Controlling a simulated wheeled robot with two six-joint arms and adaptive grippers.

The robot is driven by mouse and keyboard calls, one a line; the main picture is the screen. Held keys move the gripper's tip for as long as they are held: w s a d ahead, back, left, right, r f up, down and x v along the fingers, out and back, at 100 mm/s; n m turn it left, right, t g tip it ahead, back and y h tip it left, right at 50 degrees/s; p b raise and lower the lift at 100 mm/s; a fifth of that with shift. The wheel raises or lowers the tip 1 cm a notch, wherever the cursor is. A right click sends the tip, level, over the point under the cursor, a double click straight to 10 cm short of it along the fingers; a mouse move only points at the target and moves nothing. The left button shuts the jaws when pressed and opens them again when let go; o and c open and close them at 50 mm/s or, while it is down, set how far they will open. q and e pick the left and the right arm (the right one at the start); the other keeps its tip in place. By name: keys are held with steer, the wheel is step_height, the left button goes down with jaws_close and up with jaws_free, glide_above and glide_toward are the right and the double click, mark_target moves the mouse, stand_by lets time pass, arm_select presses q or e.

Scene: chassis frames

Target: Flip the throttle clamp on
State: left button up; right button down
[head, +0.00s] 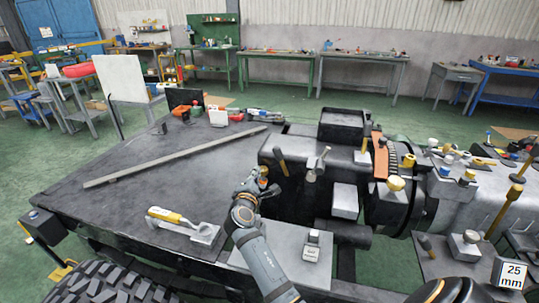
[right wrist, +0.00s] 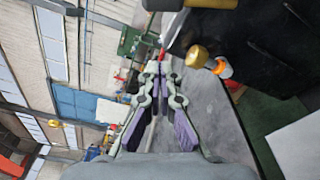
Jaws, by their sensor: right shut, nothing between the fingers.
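My right gripper (head: 262,180) is shut and empty, above the dark deck by the left end of the grey engine block (head: 338,158). It also shows in the right wrist view (right wrist: 160,68), with a yellow-brown knob (right wrist: 197,56) just ahead and to the right. Which part is the throttle clamp I cannot tell. A yellow-handled clamp (head: 172,216) lies low on a grey block at the deck's front left, apart from the gripper. A dark-handled lever (head: 281,162) and a metal T-shaped lever (head: 317,164) stand on the engine block. My left gripper is not in view.
A long grey bar (head: 175,156) lies across the deck (head: 110,190). A small labelled block (head: 312,246) stands right of my arm. Yellow-knobbed levers (head: 395,183) crowd the right side. Workbenches (head: 280,53) line the wall.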

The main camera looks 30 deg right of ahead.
mark_target(282, 162)
steer(key=x, duration=1)
steer(key=shift+s+f, duration=0.1)
steer(key=shift+f, duration=0.05)
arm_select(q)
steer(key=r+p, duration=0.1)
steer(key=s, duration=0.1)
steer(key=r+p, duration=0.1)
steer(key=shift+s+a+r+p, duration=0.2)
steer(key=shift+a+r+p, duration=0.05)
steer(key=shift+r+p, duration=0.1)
arm_select(e)
steer(key=s+d, duration=0.1)
steer(key=s+d+r, duration=0.1)
steer(key=s, duration=0.1)
steer(key=shift+r, duration=0.2)
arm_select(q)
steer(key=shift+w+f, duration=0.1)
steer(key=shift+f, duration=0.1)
arm_select(e)
steer(key=shift+s+d, duration=0.1)
steer(key=shift+s, duration=0.05)
